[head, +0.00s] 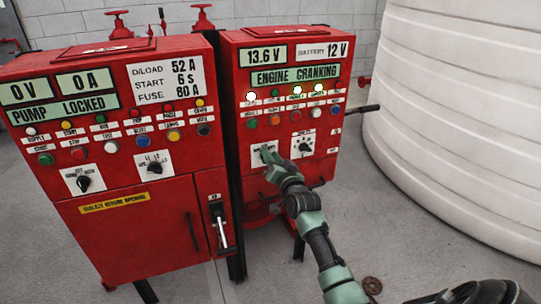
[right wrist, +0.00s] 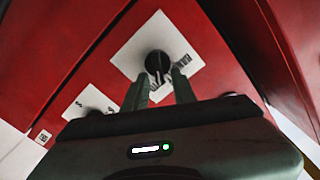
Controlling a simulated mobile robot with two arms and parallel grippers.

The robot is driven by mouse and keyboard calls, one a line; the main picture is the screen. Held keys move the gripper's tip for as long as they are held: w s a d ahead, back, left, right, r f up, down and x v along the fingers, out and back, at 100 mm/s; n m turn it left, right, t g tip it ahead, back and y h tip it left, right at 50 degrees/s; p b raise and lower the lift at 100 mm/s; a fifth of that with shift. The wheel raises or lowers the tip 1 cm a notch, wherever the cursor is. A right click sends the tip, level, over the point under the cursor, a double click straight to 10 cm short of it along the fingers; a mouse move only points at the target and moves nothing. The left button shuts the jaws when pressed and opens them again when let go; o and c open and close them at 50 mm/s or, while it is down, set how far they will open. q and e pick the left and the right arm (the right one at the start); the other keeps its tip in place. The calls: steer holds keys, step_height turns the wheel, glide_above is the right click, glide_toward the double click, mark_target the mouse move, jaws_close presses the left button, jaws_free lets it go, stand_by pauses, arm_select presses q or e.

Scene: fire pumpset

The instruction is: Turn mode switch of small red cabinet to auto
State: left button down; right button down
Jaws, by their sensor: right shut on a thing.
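The small red cabinet (head: 240,112) stands right of the larger one, with "ENGINE CRANKING" on its display. The mode switch plate (head: 256,155) is at the lower left of its front, partly covered by my right gripper (head: 267,155). In the right wrist view the black knob of the switch (right wrist: 158,62) sits on a white plate. The tips of my right gripper (right wrist: 158,85) are on either side of this knob, shut on it. The plate's lettering is too blurred to read, so the knob's setting cannot be told. My left gripper is out of view.
A second black selector (head: 304,146) is close to the right of the gripper. The large red cabinet (head: 150,215) stands on the left, with a handle (head: 220,230). A white ribbed tank (head: 450,120) is on the right.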

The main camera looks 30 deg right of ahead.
steer(key=shift+d+f+m, duration=0.1)
steer(key=shift+f+m, duration=0.1)
steer(key=shift+m, duration=0.9)
steer(key=c, duration=1.5)
jaws_free()
steer(key=v, duration=0.8)
steer(key=shift+d+b, duration=0.1)
steer(key=shift+b, duration=0.25)
steer(key=shift+w, duration=0.1)
